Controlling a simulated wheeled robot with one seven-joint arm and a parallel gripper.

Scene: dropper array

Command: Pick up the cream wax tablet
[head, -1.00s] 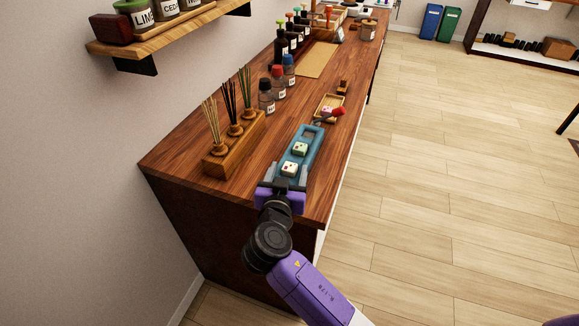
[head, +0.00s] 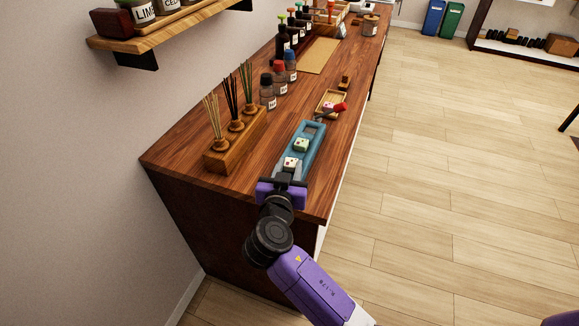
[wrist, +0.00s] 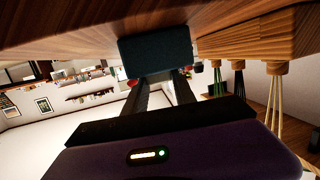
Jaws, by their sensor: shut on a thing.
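A teal tray (head: 318,150) lies lengthwise near the counter's front end. Two small pale tablets with coloured specks are in it. The nearer, the cream wax tablet (head: 291,162), has reddish specks. The farther tablet (head: 301,145) looks slightly greener. My gripper (head: 290,174) is at the near end of the tray, its jaws shut on the cream tablet, which still sits low at the tray. In the wrist view my fingers (wrist: 161,88) reach past the tray's dark end wall (wrist: 155,52), which hides the tablet and the fingertips.
A wooden block with three reed diffusers (head: 234,142) stands left of the tray. Capped bottles (head: 279,80) stand behind it. A small wooden tray (head: 329,103) with a red-handled item lies beyond. The counter right of the teal tray is clear.

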